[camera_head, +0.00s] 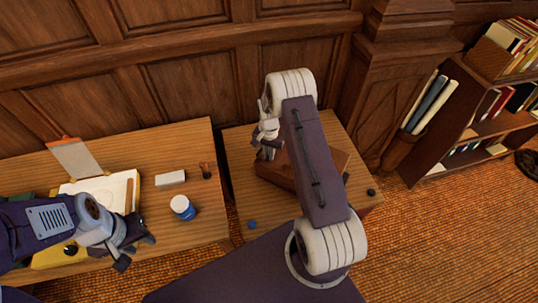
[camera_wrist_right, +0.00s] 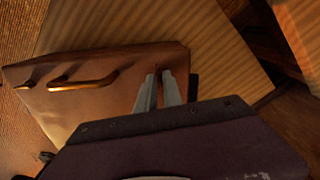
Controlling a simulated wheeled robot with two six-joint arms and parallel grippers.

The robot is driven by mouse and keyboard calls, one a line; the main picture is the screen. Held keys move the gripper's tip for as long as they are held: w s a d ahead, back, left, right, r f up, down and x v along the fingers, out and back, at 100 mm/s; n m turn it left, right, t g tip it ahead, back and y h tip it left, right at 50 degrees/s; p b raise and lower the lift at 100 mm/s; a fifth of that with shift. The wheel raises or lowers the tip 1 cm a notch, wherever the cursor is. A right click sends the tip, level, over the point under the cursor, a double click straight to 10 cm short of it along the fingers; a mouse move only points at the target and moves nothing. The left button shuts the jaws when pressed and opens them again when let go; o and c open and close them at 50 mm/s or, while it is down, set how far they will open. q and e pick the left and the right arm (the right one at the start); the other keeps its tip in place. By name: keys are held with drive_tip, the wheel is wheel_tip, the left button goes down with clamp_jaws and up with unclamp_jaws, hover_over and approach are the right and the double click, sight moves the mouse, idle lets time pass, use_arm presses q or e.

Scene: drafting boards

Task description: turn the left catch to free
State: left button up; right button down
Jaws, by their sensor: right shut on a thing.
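A brown case (camera_head: 273,171) lies on the right-hand desk, partly hidden behind my right arm. In the right wrist view, the case (camera_wrist_right: 115,63) shows a brass handle (camera_wrist_right: 85,83) on its face. My right gripper (camera_wrist_right: 163,76) is closed at the end of this face beside the handle, on a small part that looks like a catch, mostly hidden between the fingertips. Its turn position cannot be made out. In the head view the right gripper (camera_head: 264,142) is at the case's left end. My left gripper (camera_head: 136,253) is open and empty over the left desk's front edge.
A bookshelf (camera_head: 470,132) stands right.

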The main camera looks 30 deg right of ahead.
drive_tip(key=shift+s+m, duration=0.1)
drive_tip(key=shift+m, duration=0.7)
drive_tip(key=c, duration=1.5)
unclamp_jaws()
drive_tip(key=shift+a, duration=0.1)
drive_tip(key=shift+c, duration=0.2)
drive_tip(key=shift+r, duration=0.1)
drive_tip(key=shift+r, duration=0.35)
wheel_tip(320, 180, up, 8)
drive_tip(key=b, duration=0.1)
drive_tip(key=shift+r, duration=0.1)
